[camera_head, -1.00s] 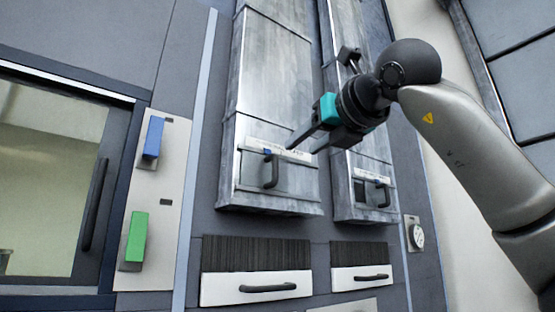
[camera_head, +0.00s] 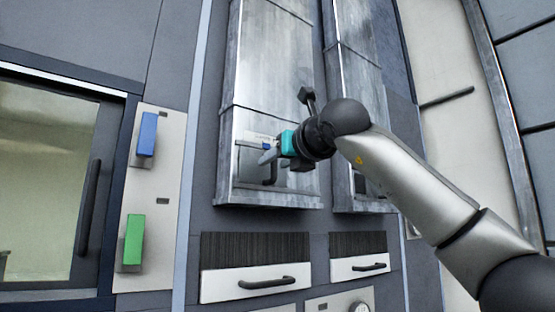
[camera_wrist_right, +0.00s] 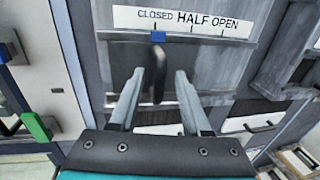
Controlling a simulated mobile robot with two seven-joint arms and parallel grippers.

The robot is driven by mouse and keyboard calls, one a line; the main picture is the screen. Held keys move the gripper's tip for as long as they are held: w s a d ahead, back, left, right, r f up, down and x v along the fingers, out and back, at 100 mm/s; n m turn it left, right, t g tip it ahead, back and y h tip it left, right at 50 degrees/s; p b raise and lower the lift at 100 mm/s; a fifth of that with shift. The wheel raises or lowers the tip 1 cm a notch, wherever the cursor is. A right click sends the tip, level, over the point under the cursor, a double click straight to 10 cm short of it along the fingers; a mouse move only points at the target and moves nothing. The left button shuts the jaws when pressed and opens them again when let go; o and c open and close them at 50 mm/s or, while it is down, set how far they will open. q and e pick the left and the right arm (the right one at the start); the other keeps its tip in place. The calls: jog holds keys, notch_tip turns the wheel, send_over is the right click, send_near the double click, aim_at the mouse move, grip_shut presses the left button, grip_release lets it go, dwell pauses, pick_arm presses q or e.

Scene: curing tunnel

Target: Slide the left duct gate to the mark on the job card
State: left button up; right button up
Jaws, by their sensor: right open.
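The left duct gate has a dark upright handle (camera_head: 271,179) low on the tall metal duct; the handle also shows in the wrist view (camera_wrist_right: 155,72). Above it a white scale (camera_wrist_right: 183,20) reads CLOSED, HALF, OPEN from left to right. A blue pointer (camera_wrist_right: 158,37) sits below the word CLOSED. My right gripper (camera_head: 263,157) is at the handle; in the wrist view its open fingers (camera_wrist_right: 157,82) stand on either side of the handle, with gaps visible. It partly hides the gate in the head view. My left gripper and a job card are not in view.
A second duct (camera_head: 355,110) stands to the right, partly behind my right arm. Two white drawers (camera_head: 254,286) (camera_head: 358,268) lie below. A panel with blue (camera_head: 147,134) and green (camera_head: 133,240) blocks and a windowed door (camera_head: 45,185) are at left.

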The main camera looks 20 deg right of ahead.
grip_shut()
dwell(1.3)
